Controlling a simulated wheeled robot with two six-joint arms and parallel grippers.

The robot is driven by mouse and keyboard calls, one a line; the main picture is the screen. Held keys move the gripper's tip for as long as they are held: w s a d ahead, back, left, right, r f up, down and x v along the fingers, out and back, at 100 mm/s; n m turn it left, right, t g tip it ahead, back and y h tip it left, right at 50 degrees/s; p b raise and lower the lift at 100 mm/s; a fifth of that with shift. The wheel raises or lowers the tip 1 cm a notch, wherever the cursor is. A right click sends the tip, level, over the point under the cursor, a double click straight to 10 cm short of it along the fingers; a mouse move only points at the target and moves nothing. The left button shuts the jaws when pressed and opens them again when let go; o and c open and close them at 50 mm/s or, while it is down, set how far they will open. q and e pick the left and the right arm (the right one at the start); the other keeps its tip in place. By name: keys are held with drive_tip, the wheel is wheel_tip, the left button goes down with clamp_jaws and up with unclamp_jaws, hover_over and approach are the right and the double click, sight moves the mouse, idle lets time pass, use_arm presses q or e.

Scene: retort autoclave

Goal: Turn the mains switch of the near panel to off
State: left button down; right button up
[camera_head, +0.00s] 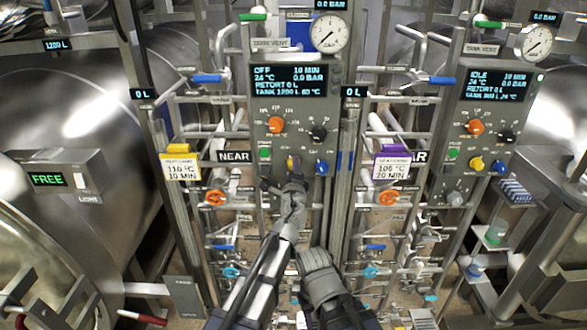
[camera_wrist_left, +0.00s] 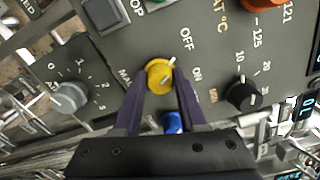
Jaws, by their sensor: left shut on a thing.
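My left gripper (camera_head: 292,174) is shut on this knob, one dark finger on each side. In the head view the gripper covers most of the knob.
Close by are a blue knob (camera_head: 322,167), a black knob (camera_head: 318,132), an orange knob (camera_head: 276,124) and a green button (camera_head: 264,153). A grey knob (camera_wrist_left: 70,97) is near the left finger. A similar panel (camera_head: 490,125) stands right. Pipes and valves crowd below.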

use_arm(q)
drive_tip(key=shift+s+n, duration=0.1)
drive_tip(key=shift+n, duration=0.3)
drive_tip(key=shift+c, duration=2.3)
unclamp_jaws()
drive_tip(key=s, duration=0.7)
drive_tip(key=shift+s, duration=0.35)
